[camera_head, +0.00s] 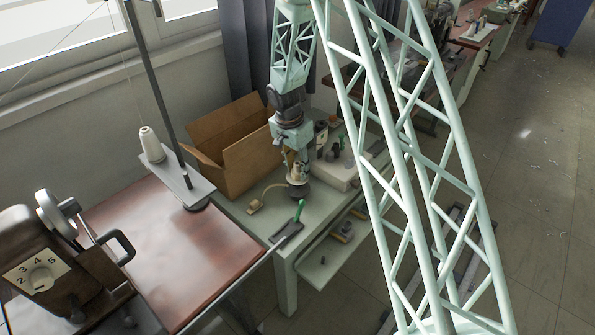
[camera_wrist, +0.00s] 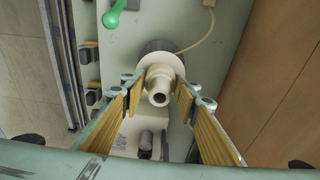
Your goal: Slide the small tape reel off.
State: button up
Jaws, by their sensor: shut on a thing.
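A small cream reel (camera_wrist: 158,68) with a hollow hub sits between the fingertips of my gripper (camera_wrist: 160,84) in the wrist view. The yellow-padded fingers close on it from both sides. A dark round disc (camera_wrist: 160,47) shows just beyond the reel, partly hidden by it. I cannot tell whether reel and disc touch. In the head view my gripper (camera_head: 298,173) points down over the green table, with the dark disc (camera_head: 298,189) below it; the reel itself is hard to make out there.
A thin pale cord runs from near the reel to a small beige block (camera_head: 254,206) on the table (camera_head: 240,212). An open cardboard box (camera_head: 232,150) stands behind at left. A green-handled tool (camera_head: 299,211) lies near the front edge. A white box (camera_head: 338,172) stands at right.

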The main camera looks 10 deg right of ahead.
jog(key=shift+r, duration=0.6)
